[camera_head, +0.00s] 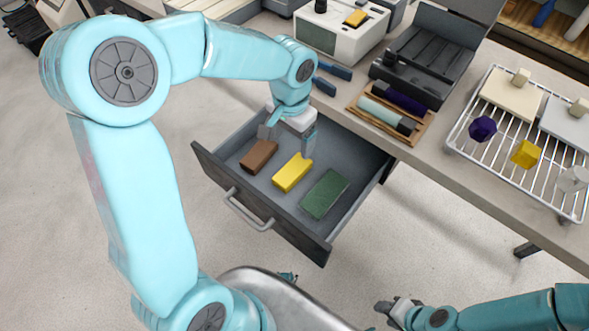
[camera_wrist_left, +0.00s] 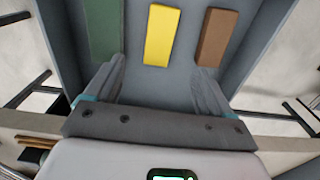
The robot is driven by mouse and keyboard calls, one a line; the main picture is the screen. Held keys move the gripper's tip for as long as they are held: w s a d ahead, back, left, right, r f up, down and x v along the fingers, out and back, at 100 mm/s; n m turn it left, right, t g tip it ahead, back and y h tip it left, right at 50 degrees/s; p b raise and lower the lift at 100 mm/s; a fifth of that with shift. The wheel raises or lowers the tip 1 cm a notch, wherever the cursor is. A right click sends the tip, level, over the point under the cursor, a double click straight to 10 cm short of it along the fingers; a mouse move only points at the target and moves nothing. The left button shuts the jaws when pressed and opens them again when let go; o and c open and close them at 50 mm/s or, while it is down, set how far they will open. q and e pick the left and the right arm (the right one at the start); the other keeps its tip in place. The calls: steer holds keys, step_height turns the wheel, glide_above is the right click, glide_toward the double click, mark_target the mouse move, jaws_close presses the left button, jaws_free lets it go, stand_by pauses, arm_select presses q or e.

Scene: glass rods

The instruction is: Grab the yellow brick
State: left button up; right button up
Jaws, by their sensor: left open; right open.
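The yellow brick (camera_head: 292,173) lies in an open drawer (camera_head: 225,172), between a brown brick (camera_head: 258,155) and a green brick (camera_head: 324,194). My left gripper (camera_head: 288,142) is open and empty above the drawer, just behind the yellow brick in the head view. In the left wrist view the yellow brick (camera_wrist_left: 160,36) lies ahead of the open left fingers (camera_wrist_left: 157,85), roughly midway between them and apart from them. My right gripper (camera_head: 388,308) is low at the bottom of the head view, away from the drawer.
The drawer's walls surround the bricks, and its handle (camera_head: 248,212) faces front. On the table above are a wooden tray (camera_head: 422,130) with dark and pale cylinders, a wire rack (camera_head: 493,133) with several small objects, and a white device (camera_head: 340,30).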

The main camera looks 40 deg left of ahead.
arm_select(q)
glide_above(292, 169)
steer(key=f, duration=0.6)
steer(key=shift+s+f+b, duration=0.3)
steer(key=shift+f+b, duration=0.05)
steer(key=f, duration=0.5)
steer(key=shift+w+d+f+b, duration=0.1)
steer(key=shift+w+f+b, duration=0.15)
steer(key=shift+f+b, duration=0.05)
steer(key=c, duration=1.3)
